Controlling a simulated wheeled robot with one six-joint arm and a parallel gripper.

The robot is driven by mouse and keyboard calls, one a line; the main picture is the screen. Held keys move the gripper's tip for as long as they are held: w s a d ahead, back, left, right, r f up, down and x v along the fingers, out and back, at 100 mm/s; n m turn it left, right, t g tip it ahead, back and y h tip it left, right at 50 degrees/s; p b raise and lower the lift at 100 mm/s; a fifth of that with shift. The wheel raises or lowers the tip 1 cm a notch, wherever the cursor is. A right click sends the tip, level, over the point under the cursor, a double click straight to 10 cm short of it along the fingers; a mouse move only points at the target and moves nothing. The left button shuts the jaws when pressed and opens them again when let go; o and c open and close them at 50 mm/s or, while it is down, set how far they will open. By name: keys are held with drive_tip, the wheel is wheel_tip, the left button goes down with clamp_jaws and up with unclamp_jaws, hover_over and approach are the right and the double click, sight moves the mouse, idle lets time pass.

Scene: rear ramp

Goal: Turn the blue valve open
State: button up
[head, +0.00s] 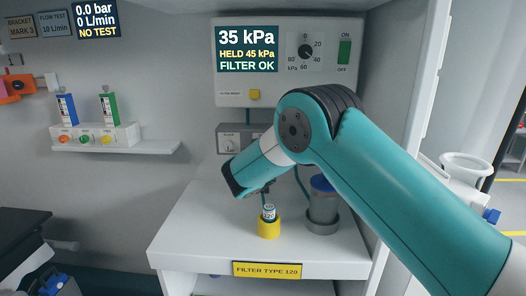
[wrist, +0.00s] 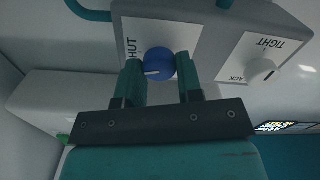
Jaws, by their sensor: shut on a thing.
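The blue valve (wrist: 154,63) is a round blue knob on a grey box, seen in the wrist view. A white mark on it points left, toward a plate lettered "HUT", its first letter cut off or hidden. My gripper (wrist: 160,74) has one dark green finger on each side of the knob and is shut on it. In the head view my arm reaches in from the right, and its dark end shows above the white bench. The blue valve is hidden there.
A white knob (wrist: 262,71) on a plate marked "TIGHT" sits to the right in the wrist view. In the head view, a yellow cup (head: 269,229) and a blue-lidded grey canister (head: 322,208) stand below my arm. The panel display (head: 247,49) reads 35 kPa.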

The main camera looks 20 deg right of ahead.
drive_tip(key=shift+a+f+n+p, duration=0.1)
drive_tip(key=shift+n+p, duration=0.15)
drive_tip(key=shift+n, duration=3.35)
drive_tip(key=shift+f+n+p, duration=0.1)
drive_tip(key=shift+n+p, duration=0.1)
drive_tip(key=shift+n, duration=3.4)
drive_tip(key=o, duration=0.9)
drive_tip(key=b+v, duration=0.4)
drive_tip(key=v, duration=1.3)
drive_tip(key=shift+s+r+b, duration=0.1)
drive_tip(key=shift+s+b, duration=0.1)
drive_tip(key=shift+b, duration=0.15)
